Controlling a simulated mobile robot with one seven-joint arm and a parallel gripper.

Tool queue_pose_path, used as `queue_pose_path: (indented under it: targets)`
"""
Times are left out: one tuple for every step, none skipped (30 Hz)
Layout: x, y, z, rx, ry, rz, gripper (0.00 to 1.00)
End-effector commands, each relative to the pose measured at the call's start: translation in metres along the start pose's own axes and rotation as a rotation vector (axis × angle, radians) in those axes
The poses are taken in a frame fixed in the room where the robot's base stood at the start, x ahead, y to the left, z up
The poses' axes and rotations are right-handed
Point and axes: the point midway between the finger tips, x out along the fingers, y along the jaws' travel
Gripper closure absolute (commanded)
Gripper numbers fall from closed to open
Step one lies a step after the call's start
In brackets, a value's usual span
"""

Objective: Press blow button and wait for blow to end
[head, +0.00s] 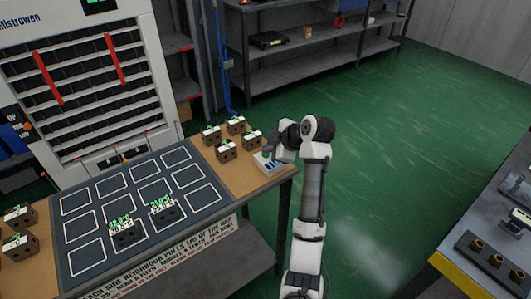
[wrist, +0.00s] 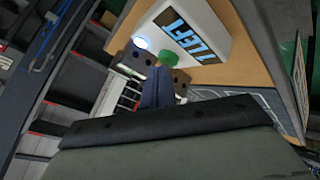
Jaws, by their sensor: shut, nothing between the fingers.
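A white button box (head: 268,165) sits at the right end of the work table. In the wrist view the box (wrist: 210,18) shows a blue "1 LEFT" display, a green button (wrist: 168,59) and a pale lit button (wrist: 141,43). My gripper (wrist: 155,76) is shut and empty, its dark fingertips close to the green button; I cannot tell whether they touch it. In the head view my wrist hides part of the box.
Several brown valve blocks (head: 226,150) stand left of the button box, and two more (head: 20,243) at the table's left end. A louvred Mistrowen machine (head: 88,80) stands behind. Shelving (head: 300,60) is at the back, another bench (head: 490,230) at right. Green floor lies between.

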Motion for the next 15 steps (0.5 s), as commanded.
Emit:
queue_pose_path:
  targets:
    - [-0.0027,0.002,-0.0018,0.0,0.0,0.0,1.0]
    - [-0.0034,0.0025,-0.0024,0.0,0.0,0.0,1.0]
    - [-0.0039,0.0029,-0.0028,0.0,0.0,0.0,1.0]
    - [-0.0039,0.003,-0.0028,0.0,0.0,0.0,1.0]
    - [-0.0038,0.0029,-0.0027,0.0,0.0,0.0,1.0]
    - [-0.0036,0.0027,-0.0025,0.0,0.0,0.0,1.0]
    - [-0.0035,0.0026,-0.0025,0.0,0.0,0.0,1.0]
    - [-0.0035,0.0026,-0.0025,0.0,0.0,0.0,1.0]
    - [-0.0035,0.0026,-0.0025,0.0,0.0,0.0,1.0]
    - [-0.0036,0.0027,-0.0026,0.0,0.0,0.0,1.0]
    - [-0.0038,0.0028,-0.0027,0.0,0.0,0.0,1.0]
    - [-0.0044,0.0033,-0.0032,0.0,0.0,0.0,1.0]
    - [-0.0052,0.0039,-0.0038,0.0,0.0,0.0,1.0]
    - [-0.0064,0.0048,-0.0046,-0.001,0.0,0.001,1.0]
    - [-0.0084,0.0063,-0.0061,-0.001,0.0,0.001,1.0]
